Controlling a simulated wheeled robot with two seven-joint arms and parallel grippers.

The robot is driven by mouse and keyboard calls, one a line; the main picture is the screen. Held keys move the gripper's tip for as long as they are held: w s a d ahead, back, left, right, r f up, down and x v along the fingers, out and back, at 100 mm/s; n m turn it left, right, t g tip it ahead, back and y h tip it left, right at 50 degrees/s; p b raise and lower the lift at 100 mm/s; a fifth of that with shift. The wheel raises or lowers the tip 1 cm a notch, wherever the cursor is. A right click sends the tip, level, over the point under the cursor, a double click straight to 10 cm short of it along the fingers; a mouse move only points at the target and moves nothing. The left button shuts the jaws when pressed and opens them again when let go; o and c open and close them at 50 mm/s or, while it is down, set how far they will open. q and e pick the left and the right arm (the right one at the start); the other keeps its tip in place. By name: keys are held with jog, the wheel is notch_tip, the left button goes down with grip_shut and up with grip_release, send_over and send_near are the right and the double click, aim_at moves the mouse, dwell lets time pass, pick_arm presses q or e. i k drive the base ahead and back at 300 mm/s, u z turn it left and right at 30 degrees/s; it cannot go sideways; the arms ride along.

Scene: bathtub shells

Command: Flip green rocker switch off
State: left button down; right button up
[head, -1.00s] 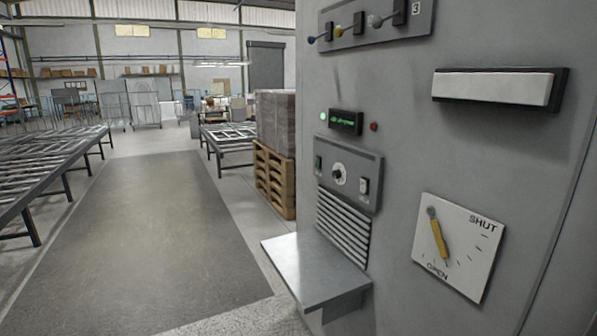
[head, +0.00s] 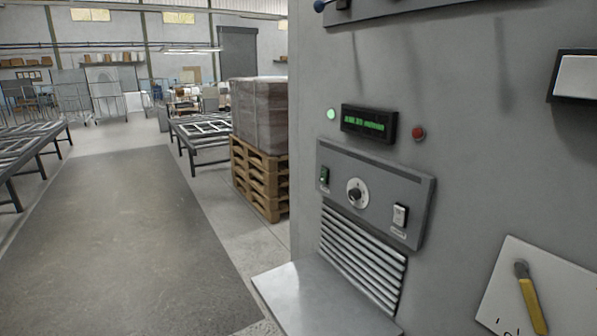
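The green rocker switch (head: 324,177) sits at the left end of a grey control panel (head: 375,219) on the machine's front. Its rocker position is too small to tell. A round dial (head: 356,192) is in the panel's middle and a white rocker switch (head: 400,215) is at its right. Above the panel are a lit green lamp (head: 331,114), a display (head: 369,124) with green text, and a red button or lamp (head: 418,133). Neither of my grippers is in view.
A metal shelf (head: 315,297) juts out below the panel and vent slats. A white plate with a yellow lever (head: 530,298) is at lower right. A loaded pallet (head: 260,175) stands left of the machine. The dark floor mat (head: 120,240) is clear.

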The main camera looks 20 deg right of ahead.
aim_at(323, 177)
jog(key=i, duration=0.65)
jog(key=z, duration=2.5)
jog(key=i, duration=0.9)
jog(key=u, duration=1.25)
